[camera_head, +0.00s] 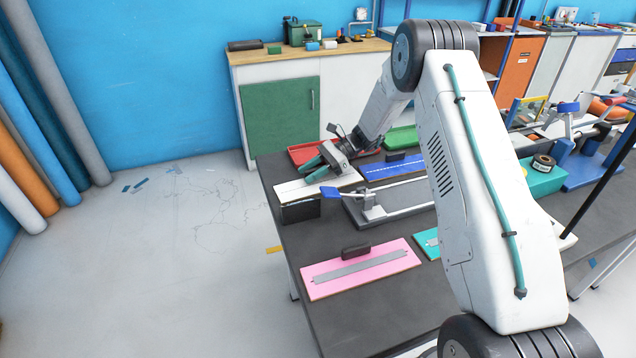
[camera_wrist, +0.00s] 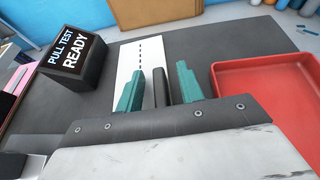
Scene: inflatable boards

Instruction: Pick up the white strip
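A flat white strip or board (camera_head: 322,189) with a dark dashed line lies at the far left part of the dark table. It also shows in the wrist view (camera_wrist: 128,58), running away from me. My gripper (camera_head: 311,171) reaches down over this white piece from behind. Its two teal fingers (camera_wrist: 157,70) stand apart in the wrist view. A dark upright piece (camera_wrist: 158,90) shows between them; I cannot tell whether it touches either finger. The near end of the white piece is hidden behind the fingers and gripper body.
A black "PULL TEST READY" box (camera_wrist: 75,55) stands left of the white piece. A red tray (camera_wrist: 270,85) lies right of it. A pink board with a grey strip (camera_head: 360,268) lies nearer the front. A metal fixture with a blue handle (camera_head: 375,208) stands beside the white piece.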

